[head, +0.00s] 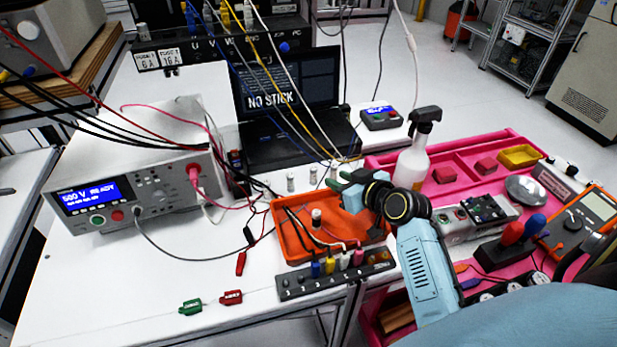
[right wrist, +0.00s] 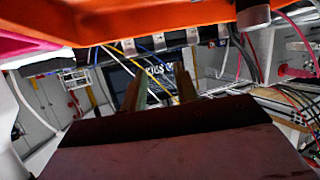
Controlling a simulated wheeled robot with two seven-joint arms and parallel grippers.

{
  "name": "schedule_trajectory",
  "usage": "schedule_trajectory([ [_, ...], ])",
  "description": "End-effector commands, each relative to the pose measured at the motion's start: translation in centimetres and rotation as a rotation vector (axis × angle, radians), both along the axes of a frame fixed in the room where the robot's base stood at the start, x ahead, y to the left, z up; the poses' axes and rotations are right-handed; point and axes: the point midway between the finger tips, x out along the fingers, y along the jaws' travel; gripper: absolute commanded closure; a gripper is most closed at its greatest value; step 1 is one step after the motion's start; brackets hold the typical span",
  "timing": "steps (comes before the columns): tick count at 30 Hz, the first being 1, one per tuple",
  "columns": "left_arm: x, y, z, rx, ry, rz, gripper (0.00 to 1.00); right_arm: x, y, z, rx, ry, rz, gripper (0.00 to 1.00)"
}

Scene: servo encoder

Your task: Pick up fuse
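Several small white cylinders that look like fuses stand on the white bench behind the orange tray (head: 283,237), among them a left one (head: 290,182) and a middle one (head: 312,175). Another white-and-brown cylinder (head: 316,218) stands in the tray. My right gripper (head: 343,182) is just right of the standing cylinders, above the tray's back edge. In the right wrist view its two fingers (right wrist: 162,90) are apart with nothing seen between them. The tray also shows across the top of that view (right wrist: 130,22). My left gripper is not in view.
A power supply (head: 140,190) with cables stands at the left and a laptop (head: 290,90) behind. A terminal strip (head: 335,275) lies in front of the tray. A spray bottle (head: 413,160) and a pink tray (head: 500,143) are at the right. Wires hang above.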

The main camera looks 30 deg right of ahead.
Motion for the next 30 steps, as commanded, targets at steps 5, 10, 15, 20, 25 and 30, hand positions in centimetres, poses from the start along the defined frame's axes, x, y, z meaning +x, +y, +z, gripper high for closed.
schedule_trajectory([
  [5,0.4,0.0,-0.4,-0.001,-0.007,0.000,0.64,2.7,0.4,-1.1,0.001,-0.001,0.005,0.70],
  [10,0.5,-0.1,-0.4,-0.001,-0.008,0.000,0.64,3.7,0.5,-1.4,0.000,0.000,0.005,0.70],
  [15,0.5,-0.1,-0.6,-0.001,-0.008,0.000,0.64,5.6,0.6,-1.9,0.002,-0.002,0.006,0.70],
  [20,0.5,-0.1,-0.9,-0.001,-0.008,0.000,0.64,7.6,0.8,-2.7,0.003,0.000,0.005,0.70],
  [25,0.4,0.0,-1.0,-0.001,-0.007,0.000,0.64,8.4,0.8,-3.1,0.000,0.001,0.004,0.70],
  [30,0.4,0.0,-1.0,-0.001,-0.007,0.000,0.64,8.4,0.8,-3.1,-0.001,0.001,0.005,0.70],
])
